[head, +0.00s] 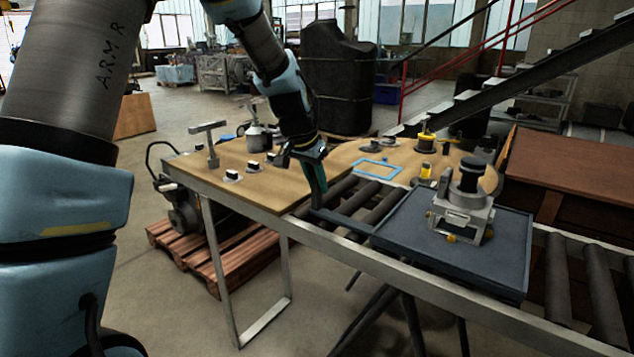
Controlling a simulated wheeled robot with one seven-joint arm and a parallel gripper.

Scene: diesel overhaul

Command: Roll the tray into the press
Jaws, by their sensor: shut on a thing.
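The tray (400,240) is dark blue-grey and flat, and sits on the roller conveyor right of centre. A grey metal unit with a black round top (465,205) stands upright on it. A bar-like handle (343,221) runs from the tray's left side toward my gripper. My gripper (317,197) points down at the end of this handle and is shut on it; the exact contact is small and partly hidden. I cannot make out the press in this view.
Bare rollers (575,283) continue to the right of the tray, inside a metal side rail (430,280). A wooden worktop (240,175) with several tools adjoins the conveyor. A brown wooden cabinet (570,165) stands behind on the right, below stairs.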

